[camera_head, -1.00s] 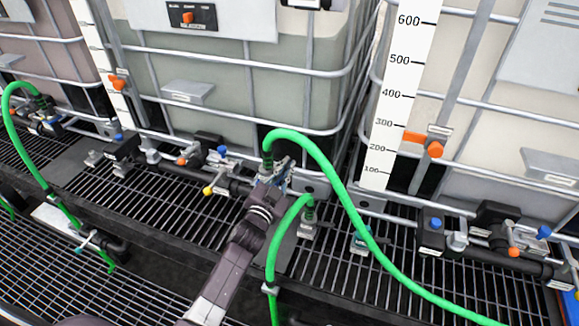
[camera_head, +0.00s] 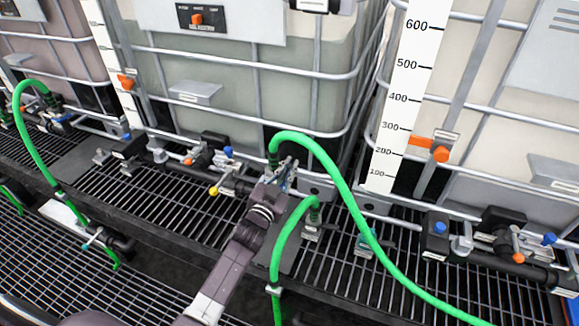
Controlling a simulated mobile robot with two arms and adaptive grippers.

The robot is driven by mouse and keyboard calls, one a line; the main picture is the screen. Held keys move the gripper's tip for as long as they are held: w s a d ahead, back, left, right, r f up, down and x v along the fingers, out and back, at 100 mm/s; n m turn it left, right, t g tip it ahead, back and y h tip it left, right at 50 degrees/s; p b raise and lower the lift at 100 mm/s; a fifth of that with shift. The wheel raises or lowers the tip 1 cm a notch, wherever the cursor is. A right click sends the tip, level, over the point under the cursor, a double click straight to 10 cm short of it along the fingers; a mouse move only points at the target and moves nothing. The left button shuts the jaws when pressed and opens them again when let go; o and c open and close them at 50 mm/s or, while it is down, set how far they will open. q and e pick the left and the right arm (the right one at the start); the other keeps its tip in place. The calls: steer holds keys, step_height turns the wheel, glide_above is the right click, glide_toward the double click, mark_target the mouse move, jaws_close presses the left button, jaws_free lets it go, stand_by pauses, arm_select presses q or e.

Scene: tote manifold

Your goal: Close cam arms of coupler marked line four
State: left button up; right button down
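My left gripper (camera_head: 280,180) is at the end of my dark arm, which rises from the bottom of the head view. It is at the coupler (camera_head: 275,170) where a green hose (camera_head: 330,165) joins the pipework in front of the middle tote. The gripper covers most of this coupler. I cannot tell how its cam arms stand, whether the fingers touch them, or whether the fingers are open or shut. No line number is readable on it. My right gripper is not in view.
A second green hose (camera_head: 279,240) rises just right of my arm. Caged totes (camera_head: 240,90) stand behind the pipework. A level scale (camera_head: 400,100) is at the right. Valves with a yellow knob (camera_head: 214,191) and a blue knob (camera_head: 228,152) are left of the gripper. Grating (camera_head: 330,260) lies below.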

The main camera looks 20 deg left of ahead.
arm_select(q)
steer(key=o, duration=0.3)
steer(key=shift+o, duration=0.2)
